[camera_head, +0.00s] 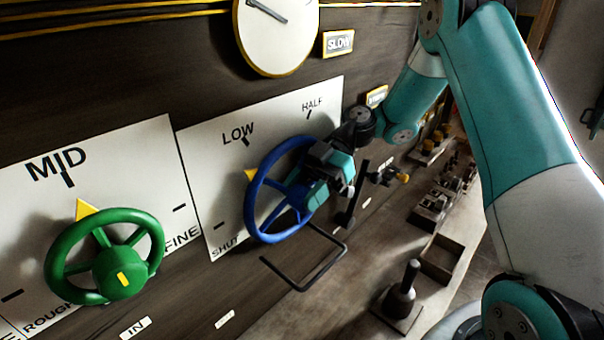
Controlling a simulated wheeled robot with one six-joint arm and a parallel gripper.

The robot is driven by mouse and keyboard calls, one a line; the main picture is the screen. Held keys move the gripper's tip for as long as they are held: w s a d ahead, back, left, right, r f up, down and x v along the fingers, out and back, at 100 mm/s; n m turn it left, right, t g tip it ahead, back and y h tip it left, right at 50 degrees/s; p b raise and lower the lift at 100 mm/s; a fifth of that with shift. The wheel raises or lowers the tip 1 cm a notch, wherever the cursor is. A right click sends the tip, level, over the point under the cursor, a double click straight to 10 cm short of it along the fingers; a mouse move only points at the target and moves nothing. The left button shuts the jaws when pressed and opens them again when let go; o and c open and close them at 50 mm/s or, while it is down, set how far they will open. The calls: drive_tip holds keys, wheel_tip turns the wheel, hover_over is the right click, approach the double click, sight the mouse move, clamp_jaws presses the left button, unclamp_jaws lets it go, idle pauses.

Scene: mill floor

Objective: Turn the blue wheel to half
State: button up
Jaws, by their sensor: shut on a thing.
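The blue wheel (256,207) is mounted on a white dial plate marked SHUT, LOW and HALF. Its yellow pointer (250,175) shows at the wheel's upper left, below the LOW mark (246,142) and well away from the HALF mark (309,114). Whether it lines up exactly with LOW I cannot tell. My gripper (318,176) is at the right side of the wheel and shut on it. The gripper's body hides that part of the wheel and much of the hub, so the exact grip point is unclear.
A green wheel (60,234) with its pointer near MID is at the left. A black bar handle (304,289) juts out below the blue wheel. A knobbed handle (402,293) and an open tray (443,260) are lower right.

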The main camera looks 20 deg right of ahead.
drive_tip(key=r+y+p, duration=0.1)
drive_tip(key=p, duration=0.3)
drive_tip(key=shift+d+p, duration=0.1)
drive_tip(key=shift+p, duration=0.3)
drive_tip(key=shift+g+y+p, duration=0.3)
drive_tip(key=shift+p, duration=0.35)
drive_tip(key=p, duration=0.2)
drive_tip(key=shift+f+p, duration=0.25)
drive_tip(key=shift+p, duration=0.1)
drive_tip(key=shift+d+f+y+p, duration=0.1)
drive_tip(key=shift+f+y+p, duration=0.15)
drive_tip(key=shift+y+p, duration=0.15)
drive_tip(key=o, duration=0.9)
drive_tip(key=shift+f+b, duration=0.15)
drive_tip(key=shift+b, duration=0.3)
